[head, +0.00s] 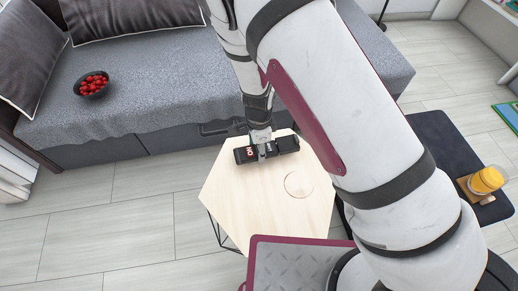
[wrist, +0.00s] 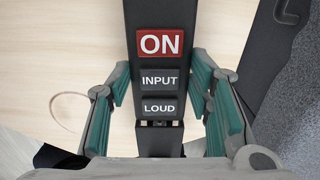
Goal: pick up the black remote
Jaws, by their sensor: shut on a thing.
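The black remote (wrist: 160,16) runs up the middle of the wrist view, with a red ON button and grey INPUT and LOUD buttons. My gripper (wrist: 160,92) has its teal-padded fingers on both sides of the remote and is shut on it. In the head view the black remote (head: 245,154) lies across the far part of the wooden hexagonal table (head: 235,205), with my gripper (head: 264,152) over its middle. I cannot tell whether the remote touches the tabletop or is slightly above it.
A grey sofa (head: 150,90) stands just behind the table, with a dark bowl of red fruit (head: 92,86) on it. The floor at the left is clear.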

